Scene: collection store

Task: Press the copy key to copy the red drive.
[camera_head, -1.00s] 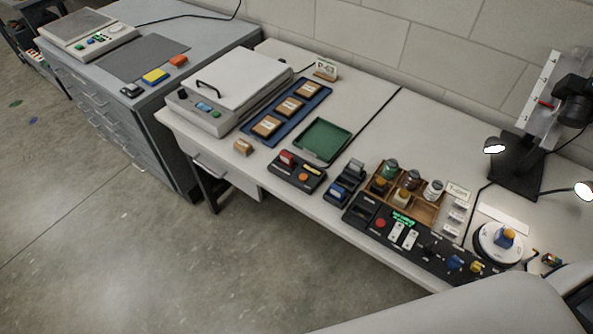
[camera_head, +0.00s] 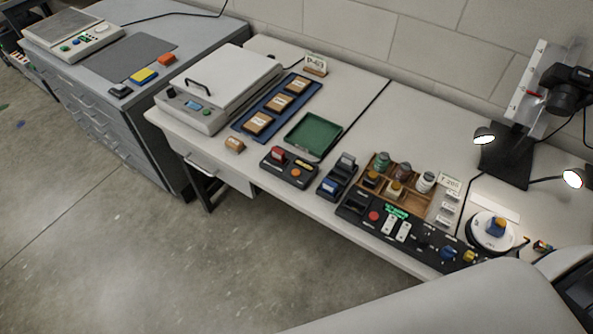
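A black two-slot unit (camera_head: 272,165) lies on the white bench, in front of the green tray. A red drive (camera_head: 277,153) stands upright in its left part. A flat yellow piece (camera_head: 304,164) lies on its right part. A round orange key (camera_head: 295,173) is on its front face, and its label is too small to read. Neither of my grippers is in view. A large pale link of my own arm fills the bottom right, well apart from the unit.
Right of the unit stand a black holder with a blue block (camera_head: 329,186) and a control panel with a red button (camera_head: 374,216). Behind are a wooden tray of jars (camera_head: 413,208), the green tray (camera_head: 313,135) and a blue tray (camera_head: 268,112). Floor before the bench is clear.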

